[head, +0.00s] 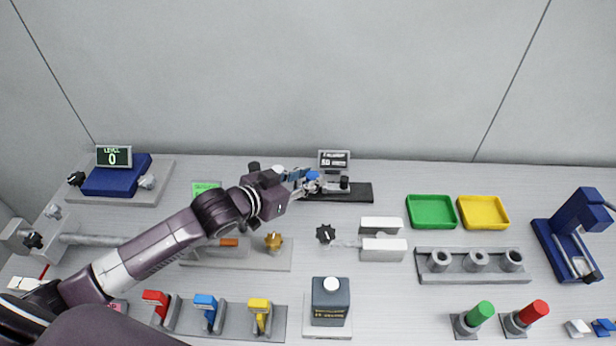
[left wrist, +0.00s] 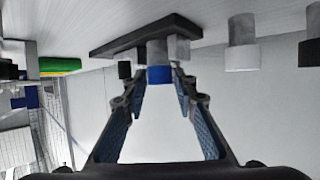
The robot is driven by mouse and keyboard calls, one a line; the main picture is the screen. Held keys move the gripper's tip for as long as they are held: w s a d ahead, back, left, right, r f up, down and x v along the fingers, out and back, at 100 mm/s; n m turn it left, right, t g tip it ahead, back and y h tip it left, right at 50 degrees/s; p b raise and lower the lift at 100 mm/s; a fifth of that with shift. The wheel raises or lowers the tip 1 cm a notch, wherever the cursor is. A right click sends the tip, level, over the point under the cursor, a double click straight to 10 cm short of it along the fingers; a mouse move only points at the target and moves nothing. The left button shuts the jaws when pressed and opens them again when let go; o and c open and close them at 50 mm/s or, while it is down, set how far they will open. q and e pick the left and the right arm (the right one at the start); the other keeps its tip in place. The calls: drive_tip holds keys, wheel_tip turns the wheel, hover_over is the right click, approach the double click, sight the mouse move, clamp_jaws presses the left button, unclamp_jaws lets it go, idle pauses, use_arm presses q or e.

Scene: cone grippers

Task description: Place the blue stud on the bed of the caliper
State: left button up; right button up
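The caliper stands at the back middle, with a black bed (head: 358,192), a small grey display (head: 334,160) and a dark knob (head: 344,183). The blue stud (head: 312,175) is at the left end of the bed. My left gripper (head: 306,180) reaches it from the left. In the left wrist view, the blue stud (left wrist: 160,74) sits between the fingertips (left wrist: 160,80), which look closed on its sides. A grey part of it or of the caliper meets the black bed (left wrist: 110,46); I cannot tell whether the stud rests on the bed. My right gripper is out of view.
Green (head: 432,211) and yellow (head: 483,212) trays lie right of the caliper, behind a grey holder with sockets (head: 476,279). A white vise-like block (head: 384,250) and a dark bottle (head: 331,302) stand in front. A blue device (head: 577,235) stands far right.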

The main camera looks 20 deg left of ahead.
use_arm(q)
drive_tip(key=shift+o, duration=1.1)
drive_tip(key=shift+r, duration=0.15)
drive_tip(key=shift+s+a, duration=0.15)
drive_tip(key=shift+s, duration=0.15)
drive_tip(key=v, duration=1.1)
drive_tip(key=shift+b, duration=0.35)
